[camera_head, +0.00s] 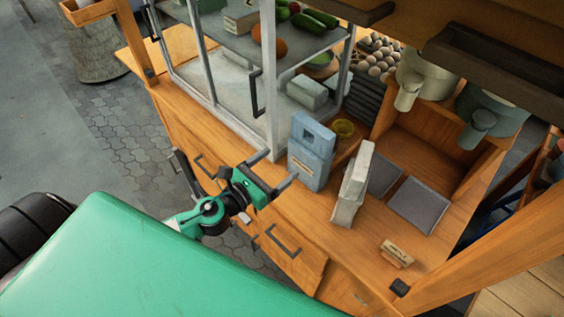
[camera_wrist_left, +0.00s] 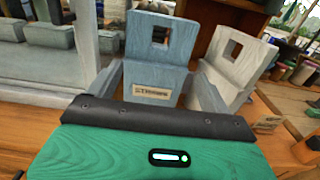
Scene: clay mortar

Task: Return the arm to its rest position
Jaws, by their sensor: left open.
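My left gripper (camera_head: 279,168) is over the front edge of the wooden counter, its two grey fingers apart and nothing between them. It points at a blue-grey box-like holder (camera_head: 310,152) with a square opening and a small label. One fingertip looks close to the holder's lower front; I cannot tell whether they touch. In the left wrist view the holder (camera_wrist_left: 155,45) stands straight ahead, beyond the dark plate of the gripper. My right gripper is not in view.
A pale holder (camera_head: 352,186) stands right of the blue-grey one. A glass case (camera_head: 267,85) with vegetables is at the left.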

